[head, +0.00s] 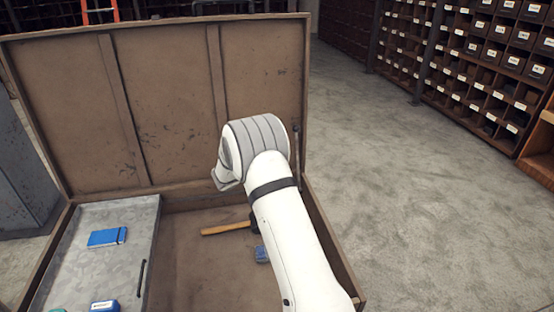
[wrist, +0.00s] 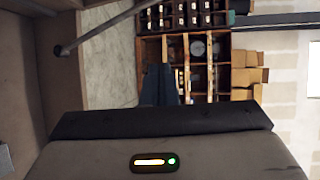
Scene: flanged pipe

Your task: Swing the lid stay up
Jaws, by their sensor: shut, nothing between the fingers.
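A large brown chest (head: 180,195) stands with its lid (head: 165,115) raised. A thin dark bar that looks like the lid stay (head: 296,150) runs along the lid's right edge, partly beside my arm in the head view. In the wrist view a grey rod, which seems to be the stay (wrist: 105,28), slants from a round end at the left up to the top edge. My gripper (wrist: 158,72) is shut and empty, apart from the rod and to its right in that view. In the head view my arm hides the gripper.
A grey tray (head: 75,262) at the chest's left holds a blue book (head: 107,237) and a blue box (head: 104,306). A wooden-handled tool (head: 226,229) and a blue block (head: 262,254) lie on the chest floor. Pigeonhole shelves (head: 470,70) stand beyond clear floor (head: 410,190).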

